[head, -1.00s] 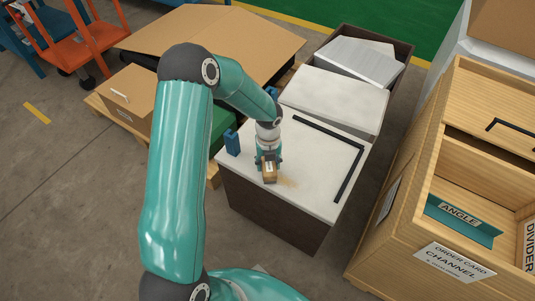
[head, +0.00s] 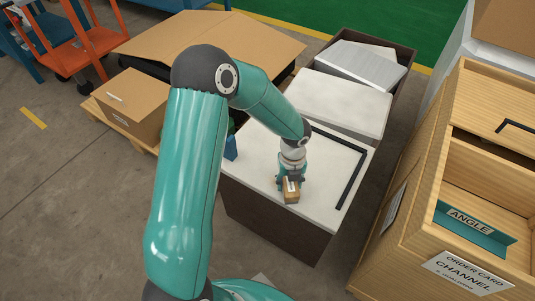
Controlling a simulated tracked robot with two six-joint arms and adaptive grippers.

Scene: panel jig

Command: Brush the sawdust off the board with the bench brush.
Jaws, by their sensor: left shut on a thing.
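My left gripper (head: 289,180) is shut on the bench brush (head: 291,191), a small tan-brown block with a pale label. It holds the brush low over the white board (head: 255,165), near its front edge. I cannot tell whether the bristles touch the board. I cannot make out sawdust now; the gripper and brush cover part of the surface. My right gripper is not in view.
A black L-shaped fence (head: 352,180) lies along the board's back and right sides. A blue block (head: 231,148) stands at its left edge, partly behind my arm. A wooden cabinet (head: 410,235) stands to the right, with a cardboard box (head: 133,98) at left.

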